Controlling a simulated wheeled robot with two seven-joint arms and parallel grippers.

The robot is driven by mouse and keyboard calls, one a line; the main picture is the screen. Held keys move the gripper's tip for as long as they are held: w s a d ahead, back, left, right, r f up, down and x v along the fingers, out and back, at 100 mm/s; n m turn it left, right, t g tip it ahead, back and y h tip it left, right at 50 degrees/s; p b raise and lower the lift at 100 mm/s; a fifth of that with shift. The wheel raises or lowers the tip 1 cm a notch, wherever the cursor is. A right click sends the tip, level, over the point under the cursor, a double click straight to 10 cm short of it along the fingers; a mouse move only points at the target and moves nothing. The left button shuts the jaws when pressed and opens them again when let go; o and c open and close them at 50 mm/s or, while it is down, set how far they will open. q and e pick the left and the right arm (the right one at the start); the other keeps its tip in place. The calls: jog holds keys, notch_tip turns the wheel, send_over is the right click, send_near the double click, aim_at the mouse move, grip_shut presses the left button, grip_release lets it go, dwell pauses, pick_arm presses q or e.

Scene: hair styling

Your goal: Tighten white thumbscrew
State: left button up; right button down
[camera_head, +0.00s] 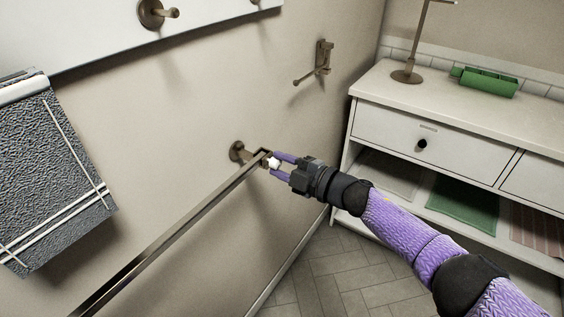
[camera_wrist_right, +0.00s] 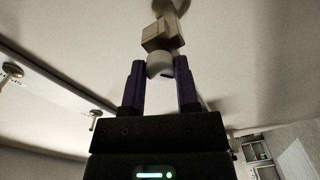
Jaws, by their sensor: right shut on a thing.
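The white thumbscrew (camera_head: 274,163) sits at the end of a bronze wall-mounted bar (camera_head: 180,234), next to its round wall mount (camera_head: 238,151). My right gripper (camera_head: 279,164) comes in from the right and is shut on the thumbscrew, with one purple finger on each side. In the right wrist view the thumbscrew (camera_wrist_right: 160,65) shows as a small white cylinder between the fingertips of the right gripper (camera_wrist_right: 160,73), below the square end of the bar fitting (camera_wrist_right: 161,36). My left gripper is not in view.
A grey towel (camera_head: 52,175) hangs at the left. A bronze holder (camera_head: 316,65) and a peg on a white board (camera_head: 155,13) are on the wall. A white cabinet (camera_head: 425,103) with a green object (camera_head: 486,81) stands at the right. Floor between is free.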

jog(key=m, duration=0.4)
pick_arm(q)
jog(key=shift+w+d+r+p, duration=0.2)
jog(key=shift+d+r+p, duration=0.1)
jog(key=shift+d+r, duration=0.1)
pick_arm(e)
jog(key=shift+m, duration=1.1)
jog(key=shift+f, duration=0.1)
jog(key=shift+c, duration=1.8)
grip_release()
